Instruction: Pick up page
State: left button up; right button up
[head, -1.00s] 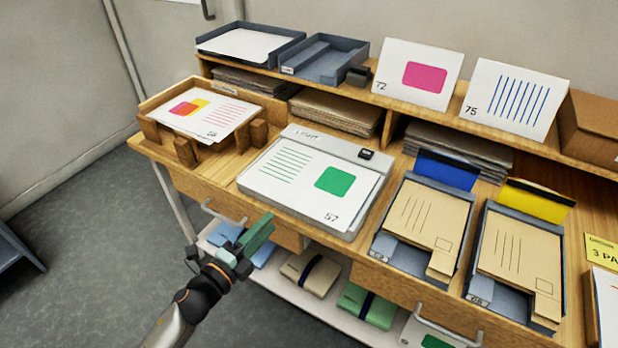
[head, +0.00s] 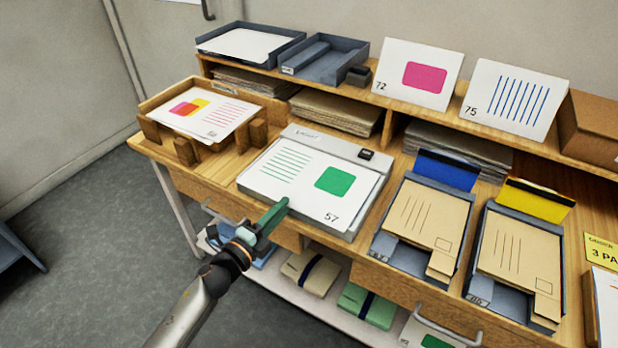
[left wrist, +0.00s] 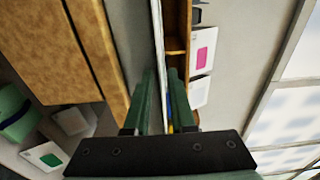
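A white page (head: 320,182) numbered 57, with green lines and a green square, lies flat on the grey light box (head: 355,153) on the table. Its near edge reaches the box's front edge. My left gripper (head: 280,210) is just in front of that edge, at about its height. In the left wrist view its two green fingers (left wrist: 161,85) are apart, with a thin pale edge running up beyond them. I cannot tell whether the page's edge is between the fingertips. My right gripper is in neither view.
Another page (head: 205,113) lies on a wooden stand at left. Two trays with tan envelopes (head: 430,222) stand right of the light box. Cards 72 (head: 397,75) and 75 (head: 490,95) lean on the back shelf. Drawer handles (head: 447,325) stick out below the tabletop.

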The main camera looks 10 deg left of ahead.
pick_arm(q)
grip_shut()
dwell(1.1)
